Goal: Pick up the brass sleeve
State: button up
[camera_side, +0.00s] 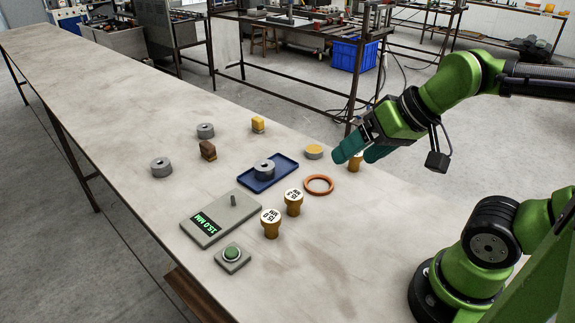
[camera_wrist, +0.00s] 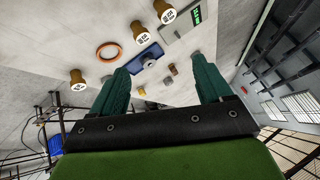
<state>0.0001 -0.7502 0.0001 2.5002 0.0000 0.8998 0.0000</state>
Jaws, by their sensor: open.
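Three brass-coloured flanged pieces with white labelled tops stand upright on the table; I cannot tell which is the brass sleeve. Two (camera_side: 271,225) (camera_side: 293,205) are near the display plate, and the third (camera_side: 356,165) is partly hidden behind my gripper (camera_side: 358,153). All three show in the wrist view, the third at the left (camera_wrist: 77,77), the others at the top (camera_wrist: 138,31) (camera_wrist: 165,12).
An orange ring (camera_side: 318,185) lies beside a blue tray (camera_side: 249,182) bearing a grey holed cylinder. Other grey cylinders (camera_side: 161,167) (camera_side: 205,130), a brown block (camera_side: 208,150) and a yellow block (camera_side: 258,124) stand farther left. A display plate (camera_side: 205,225) and green button (camera_side: 232,253) are in front.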

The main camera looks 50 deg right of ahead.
jog(key=n+g+h, duration=0.2)
jog(key=n+g, duration=0.3)
jog(key=g, duration=0.2)
send_near(270, 216)
notch_tip(270, 216, down, 13)
jog(key=shift+w+r, duration=0.1)
jog(key=shift+r, duration=0.1)
jog(key=c, duration=1.3)
